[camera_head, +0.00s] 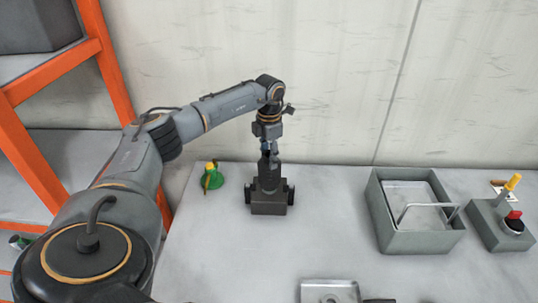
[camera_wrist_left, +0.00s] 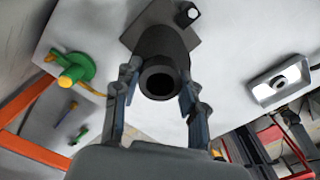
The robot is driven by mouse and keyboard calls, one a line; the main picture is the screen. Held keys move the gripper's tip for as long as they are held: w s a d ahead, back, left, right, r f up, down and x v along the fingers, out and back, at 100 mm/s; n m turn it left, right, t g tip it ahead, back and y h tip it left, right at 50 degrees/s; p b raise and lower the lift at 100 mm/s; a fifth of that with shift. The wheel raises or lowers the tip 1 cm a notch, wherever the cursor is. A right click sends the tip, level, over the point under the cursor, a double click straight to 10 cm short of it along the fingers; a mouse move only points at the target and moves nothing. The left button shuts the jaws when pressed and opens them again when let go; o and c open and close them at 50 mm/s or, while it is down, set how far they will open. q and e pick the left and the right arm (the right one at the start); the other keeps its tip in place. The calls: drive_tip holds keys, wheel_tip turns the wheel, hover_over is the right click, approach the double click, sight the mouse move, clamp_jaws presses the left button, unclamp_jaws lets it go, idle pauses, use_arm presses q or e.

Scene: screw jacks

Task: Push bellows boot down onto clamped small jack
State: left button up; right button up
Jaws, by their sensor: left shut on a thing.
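My left gripper (camera_head: 268,156) reaches down from above over the dark clamp block (camera_head: 269,208) on the table. Its fingers are shut on the black bellows boot (camera_head: 267,178), a dark upright tube above the block. In the left wrist view the boot (camera_wrist_left: 160,48) sits between the two fingers (camera_wrist_left: 158,90), its round open end facing the camera. The grey clamp block (camera_wrist_left: 207,28) shows behind it. The small jack is hidden by the boot and block, so I cannot tell how far the boot sits over it. My right gripper is not in view.
A green part with a yellow top (camera_head: 211,178) stands left of the block. A grey bin (camera_head: 422,243) with a handled tray inside is at the right, beside a control box (camera_head: 498,226) with a red button. A metal tray (camera_head: 330,291) lies at the front. An orange rack (camera_head: 112,62) stands left.

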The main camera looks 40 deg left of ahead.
use_arm(q)
drive_tip(key=shift+f+b, duration=0.5)
drive_tip(key=shift+f, duration=0.65)
drive_tip(key=o, duration=1.3)
wheel_tip(320, 180, up, 12)
